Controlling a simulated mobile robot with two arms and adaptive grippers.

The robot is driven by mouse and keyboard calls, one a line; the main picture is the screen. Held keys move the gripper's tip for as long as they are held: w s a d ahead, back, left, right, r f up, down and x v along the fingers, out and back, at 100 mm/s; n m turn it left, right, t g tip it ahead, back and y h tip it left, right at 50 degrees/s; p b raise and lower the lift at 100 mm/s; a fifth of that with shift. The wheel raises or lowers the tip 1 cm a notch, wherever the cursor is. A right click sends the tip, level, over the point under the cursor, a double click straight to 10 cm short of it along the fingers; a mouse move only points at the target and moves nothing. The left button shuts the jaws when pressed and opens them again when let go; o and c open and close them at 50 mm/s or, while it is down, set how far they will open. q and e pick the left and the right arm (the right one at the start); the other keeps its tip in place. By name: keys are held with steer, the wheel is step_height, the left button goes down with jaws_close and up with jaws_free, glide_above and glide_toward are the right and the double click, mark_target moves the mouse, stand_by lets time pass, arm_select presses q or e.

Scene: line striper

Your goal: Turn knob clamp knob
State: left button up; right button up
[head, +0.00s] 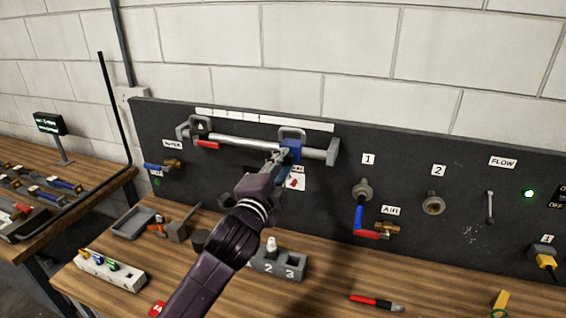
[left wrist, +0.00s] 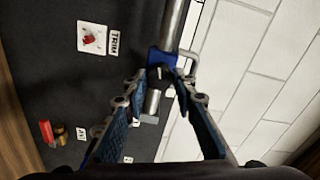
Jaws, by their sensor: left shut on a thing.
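A blue clamp (head: 291,148) sits on the right part of a horizontal metal rod (head: 240,143) mounted on the dark panel. It also shows in the left wrist view (left wrist: 161,58). A dark knob (left wrist: 158,77) sticks out of the clamp toward my fingers. My left gripper (head: 279,158) is at the front of the clamp, and its fingertips (left wrist: 162,82) are on either side of the knob, shut on it. In the head view the gripper hides the knob. My right gripper is not in view.
The bench below holds a grey numbered block (head: 290,265), a grey tray (head: 133,222) and a red-handled tool (head: 376,302).

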arm_select(q)
steer(key=n+p, duration=0.1)
steer(key=n, duration=0.4)
steer(key=shift+f+n, duration=0.15)
steer(key=shift+n, duration=0.15)
steer(key=shift+f, duration=0.1)
stand_by(0.3)
steer(key=o, duration=0.9)
steer(key=shift+o, duration=1.3)
steer(key=shift+s+a+r, duration=0.1)
steer(key=shift+s+r, duration=0.05)
steer(key=shift+r, duration=0.05)
steer(key=v, duration=1.1)
steer(key=shift+s, duration=0.35)
steer(key=shift+a+f, duration=0.1)
steer(key=shift+a, duration=0.05)
